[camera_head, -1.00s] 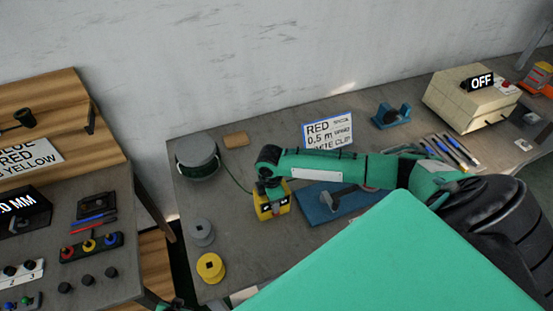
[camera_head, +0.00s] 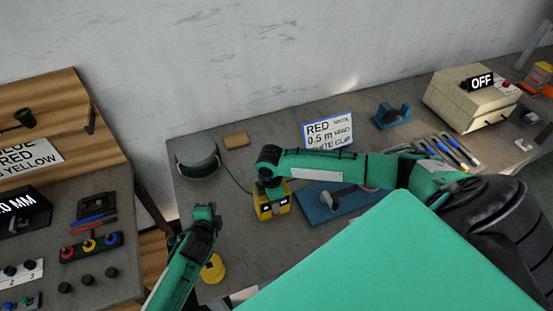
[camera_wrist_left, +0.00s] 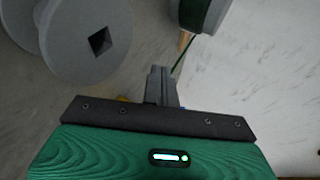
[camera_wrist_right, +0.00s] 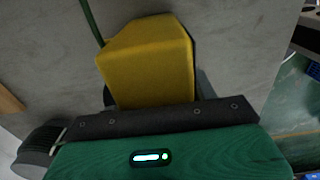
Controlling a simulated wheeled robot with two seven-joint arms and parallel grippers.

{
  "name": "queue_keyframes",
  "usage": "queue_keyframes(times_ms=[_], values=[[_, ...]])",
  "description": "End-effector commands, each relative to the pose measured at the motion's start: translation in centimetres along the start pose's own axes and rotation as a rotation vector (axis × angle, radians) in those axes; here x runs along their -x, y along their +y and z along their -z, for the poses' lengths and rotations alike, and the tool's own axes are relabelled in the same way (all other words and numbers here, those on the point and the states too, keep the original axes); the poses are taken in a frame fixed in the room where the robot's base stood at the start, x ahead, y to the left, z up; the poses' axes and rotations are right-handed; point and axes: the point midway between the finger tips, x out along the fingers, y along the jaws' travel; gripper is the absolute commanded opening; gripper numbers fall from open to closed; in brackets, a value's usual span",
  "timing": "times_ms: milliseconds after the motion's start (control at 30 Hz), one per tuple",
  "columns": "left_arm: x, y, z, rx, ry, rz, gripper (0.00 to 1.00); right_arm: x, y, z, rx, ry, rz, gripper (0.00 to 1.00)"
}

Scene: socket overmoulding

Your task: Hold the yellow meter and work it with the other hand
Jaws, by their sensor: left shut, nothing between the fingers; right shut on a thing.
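The yellow meter (camera_head: 272,207) stands on the grey bench, with dark details on its front. My right gripper (camera_head: 268,186) reaches down from above and is shut on the meter, whose yellow body fills the middle of the right wrist view (camera_wrist_right: 150,62). The fingertips are hidden there. My left gripper (camera_head: 206,212) is left of the meter, apart from it, and shut with nothing in it. Its closed fingers (camera_wrist_left: 161,86) show in the left wrist view.
A green cable runs from the large spool (camera_head: 198,158) to the meter. A yellow spool (camera_head: 213,268) stands beside my left arm. A grey spool (camera_wrist_left: 88,42) is close to my left gripper. A blue fixture (camera_head: 325,205) lies right of the meter. A sign (camera_head: 328,132) stands behind.

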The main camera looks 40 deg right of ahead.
Motion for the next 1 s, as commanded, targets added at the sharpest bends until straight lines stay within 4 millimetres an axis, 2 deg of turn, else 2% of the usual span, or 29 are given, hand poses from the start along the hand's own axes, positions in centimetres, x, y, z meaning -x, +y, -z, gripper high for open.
queue_keyframes(times_ms=[33, 100, 300, 400, 500, 600, 700, 1000], values=[[0.2, 1.4, 2.4, -0.015, 0.018, -0.014, 0.00, 0.0, 0.0, 0.0, 0.000, -0.001, 0.000, 0.35], [0.6, 3.1, 5.5, -0.029, 0.040, -0.029, 0.00, 0.0, 0.0, 0.0, 0.000, -0.001, 0.000, 0.35], [2.5, 7.8, 13.8, -0.058, 0.098, -0.063, 0.00, 0.0, 0.0, 0.0, 0.000, -0.001, 0.000, 0.35], [3.7, 9.7, 17.3, -0.067, 0.124, -0.072, 0.00, 0.0, 0.0, 0.0, 0.000, -0.001, 0.000, 0.35], [4.7, 11.0, 20.0, -0.075, 0.144, -0.076, 0.00, 0.0, 0.0, 0.0, 0.000, -0.001, 0.000, 0.35], [5.5, 11.8, 21.9, -0.079, 0.159, -0.076, 0.00, 0.0, 0.0, 0.0, 0.000, -0.001, 0.000, 0.35], [5.9, 12.2, 22.8, -0.081, 0.167, -0.076, 0.00, 0.0, 0.0, 0.0, 0.000, 0.000, 0.000, 0.35], [6.1, 12.4, 23.1, -0.082, 0.169, -0.076, 0.00, 0.0, 0.0, 0.0, 0.000, 0.000, 0.000, 0.35]])
